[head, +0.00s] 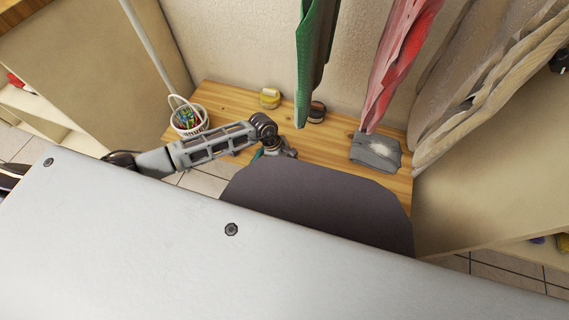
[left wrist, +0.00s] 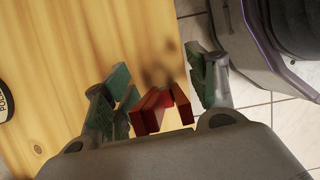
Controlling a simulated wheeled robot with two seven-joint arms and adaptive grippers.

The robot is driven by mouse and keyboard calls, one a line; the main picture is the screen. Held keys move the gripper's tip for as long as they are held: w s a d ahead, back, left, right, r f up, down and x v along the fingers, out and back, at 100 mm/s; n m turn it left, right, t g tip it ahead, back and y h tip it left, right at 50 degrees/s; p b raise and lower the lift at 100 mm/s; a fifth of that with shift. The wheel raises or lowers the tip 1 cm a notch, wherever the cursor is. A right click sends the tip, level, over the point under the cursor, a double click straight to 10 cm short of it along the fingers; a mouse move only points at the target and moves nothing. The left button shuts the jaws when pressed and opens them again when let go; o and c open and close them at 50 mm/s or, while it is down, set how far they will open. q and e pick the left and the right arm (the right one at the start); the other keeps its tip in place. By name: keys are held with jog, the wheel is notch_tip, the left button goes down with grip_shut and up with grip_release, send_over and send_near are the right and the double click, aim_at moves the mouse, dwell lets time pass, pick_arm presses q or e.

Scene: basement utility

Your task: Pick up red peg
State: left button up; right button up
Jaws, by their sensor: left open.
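The red peg (left wrist: 162,107) shows in the left wrist view as a small two-pronged clothes peg close to the edge of the wooden bench. My left gripper (left wrist: 158,68) is open, with a green-padded finger on each side of the peg and visible gaps between. The lower end of the peg is hidden by the gripper body. In the head view my left gripper (head: 276,152) is over the front of the bench, partly hidden by my own body, and the peg cannot be seen there. My right gripper is in neither view.
The wooden bench (head: 225,97) carries a white basket of coloured pegs (head: 190,119), a yellow-labelled tin (head: 270,97), a dark round item (head: 317,112) and folded grey cloth (head: 375,150). Green (head: 314,50) and red (head: 400,60) clothes hang above it.

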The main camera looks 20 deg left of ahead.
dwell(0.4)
pick_arm(q)
jog(key=c, duration=0.9)
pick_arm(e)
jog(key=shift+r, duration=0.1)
pick_arm(q)
jog(key=shift+r, duration=0.2)
jog(key=shift+r+p, duration=0.75)
jog(key=shift+r, duration=0.4)
jog(key=shift+s+a+r+p, duration=0.3)
jog(key=shift+a+r+p, duration=0.1)
jog(key=shift+r, duration=0.1)
jog(key=s+a+p, duration=0.4)
jog(key=s+a, duration=0.7)
jog(key=a, duration=0.1)
jog(key=shift+s+a, duration=0.2)
jog(key=shift+s, duration=0.1)
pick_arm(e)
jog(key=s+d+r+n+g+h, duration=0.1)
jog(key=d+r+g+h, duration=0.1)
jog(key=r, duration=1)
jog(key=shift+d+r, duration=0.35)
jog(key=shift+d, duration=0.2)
pick_arm(q)
jog(key=shift+f, duration=0.1)
